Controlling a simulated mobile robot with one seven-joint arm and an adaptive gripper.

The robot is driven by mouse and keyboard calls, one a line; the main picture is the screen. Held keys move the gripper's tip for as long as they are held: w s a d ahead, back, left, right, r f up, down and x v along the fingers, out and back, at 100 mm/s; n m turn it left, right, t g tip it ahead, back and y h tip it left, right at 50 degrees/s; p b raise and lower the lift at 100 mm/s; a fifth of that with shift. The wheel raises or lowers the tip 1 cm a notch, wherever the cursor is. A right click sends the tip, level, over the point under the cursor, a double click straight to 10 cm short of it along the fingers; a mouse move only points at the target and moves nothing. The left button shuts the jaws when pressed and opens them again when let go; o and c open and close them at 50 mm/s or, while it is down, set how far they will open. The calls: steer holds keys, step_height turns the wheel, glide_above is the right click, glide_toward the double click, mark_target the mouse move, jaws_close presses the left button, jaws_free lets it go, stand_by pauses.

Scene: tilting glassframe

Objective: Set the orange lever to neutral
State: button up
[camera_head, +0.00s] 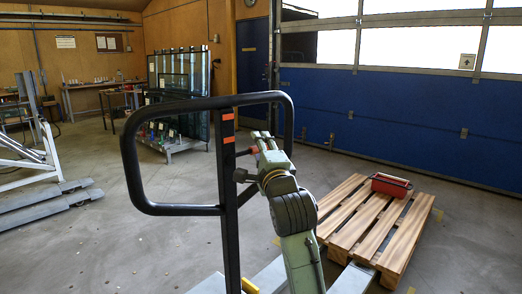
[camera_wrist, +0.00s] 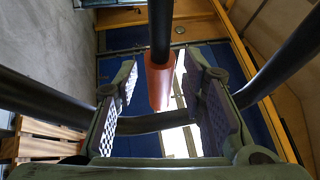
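The orange lever (camera_wrist: 160,85) shows in the wrist view between the two fingers of my gripper (camera_wrist: 163,72). The fingers are open, with a gap on each side of the lever. A dark rod runs from its upper end toward the top of that view. In the head view, a small orange piece (camera_head: 254,150), apparently the lever's end, shows beside my gripper (camera_head: 264,141), right of the black post (camera_head: 229,200). My arm partly hides that area, and the lever's setting cannot be read.
A black tubular handle loop (camera_head: 180,209) surrounds the post top, close to my gripper. Orange marks (camera_head: 228,140) are on the post. A wooden pallet (camera_head: 350,222) with a red box (camera_head: 391,186) stands right. A glass rack (camera_head: 180,85) stands behind. Open floor lies left.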

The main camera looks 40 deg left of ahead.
steer(key=v, duration=1.2)
steer(key=shift+a+r, duration=0.1)
